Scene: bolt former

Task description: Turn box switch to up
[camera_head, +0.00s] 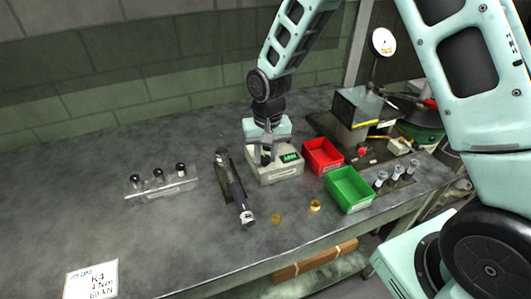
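A small pale box (399,146) sits on the dark base of the machine at the right. It is too small to tell whether it carries the switch or which way a switch points. My gripper (266,158) points down over a pale box-shaped device (276,172) with a green lit display, well to the left of the small box. The dark fingers overlap the device in the picture, so I cannot tell whether they touch it or are open.
A red bin (322,156) and a green bin (349,190) stand right of the device. A torque-wrench-like tool (236,190) lies left, near a clear rack (162,187) with dark-topped pieces. Brass pieces (315,206) lie in front. A machine (362,108) stands behind. The left table is mostly clear.

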